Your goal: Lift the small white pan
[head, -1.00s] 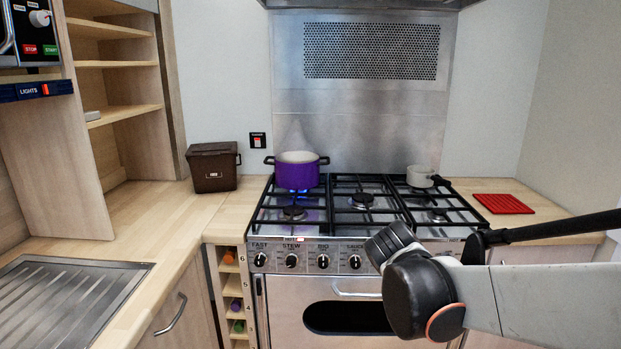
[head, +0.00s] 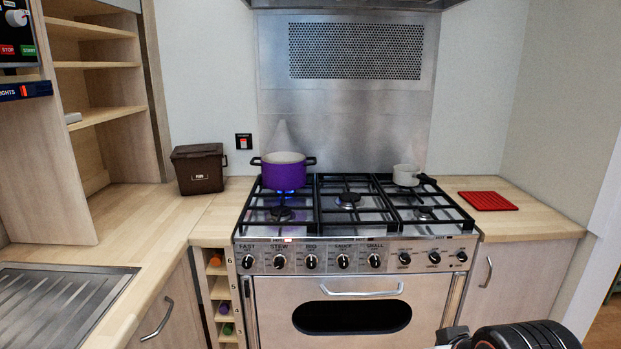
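The small white pan (head: 406,175) sits on the back right burner of the range cooker (head: 345,262). Its short black handle (head: 427,180) points to the right. My arm shows only as a dark rounded part at the bottom right edge, well below and in front of the pan. My gripper's fingers are not visible, and nothing touches the pan.
A purple pot (head: 284,171) stands over a lit blue flame on the back left burner. A red trivet (head: 487,201) lies on the right counter. A brown bin (head: 199,168) stands on the left counter. The extractor hood (head: 345,4) hangs above.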

